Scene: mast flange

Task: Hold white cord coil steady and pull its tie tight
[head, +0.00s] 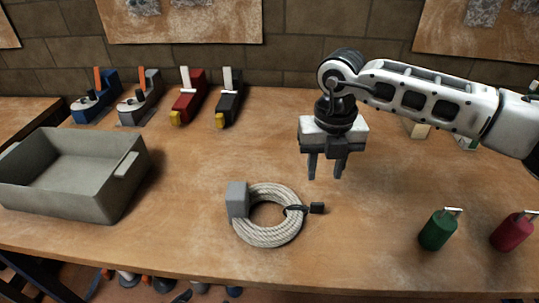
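The white cord coil (268,239) lies flat on the wooden table near its front edge. A grey block (237,200) sits at the coil's left side, touching it. A black tie (296,210) goes around the coil's right side, and its dark end tab (317,208) sticks out to the right. My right gripper (325,174) hangs above the table, behind and to the right of the coil. It points down with its two fingers apart and nothing between them. My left gripper is not in view.
A grey bin (128,172) stands at the left. Several hand planes, such as the blue one (95,103), and a red tool (190,98) line the back. A green bottle (437,231) and a red bottle (511,232) stand at the front right. The table between coil and green bottle is clear.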

